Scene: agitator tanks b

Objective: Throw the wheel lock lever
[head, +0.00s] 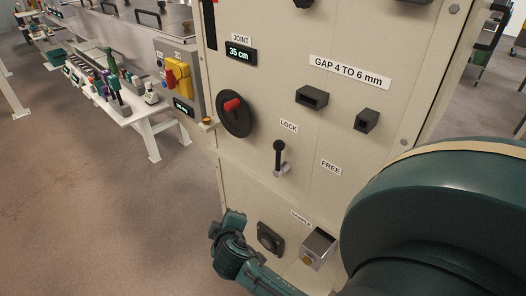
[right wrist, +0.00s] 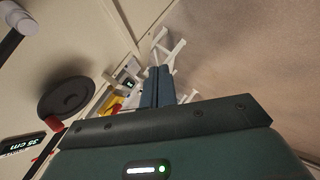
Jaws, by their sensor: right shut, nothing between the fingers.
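The wheel lock lever (head: 279,156) is a black handle with a round knob on a grey pivot, on the beige panel in the head view. It points up, with its knob just below the LOCK label (head: 289,126); the FREE label (head: 331,168) is to its lower right. In the right wrist view the lever (right wrist: 12,42) shows at the upper left edge. My right gripper (head: 234,222) is below and left of the lever, apart from it. Its fingers (right wrist: 161,86) are shut and empty. My left gripper is not in view.
A black wheel (head: 236,118) with a red handle is up and left of the lever. Black brackets (head: 312,97) stick out above. Floor left of the panel is clear.

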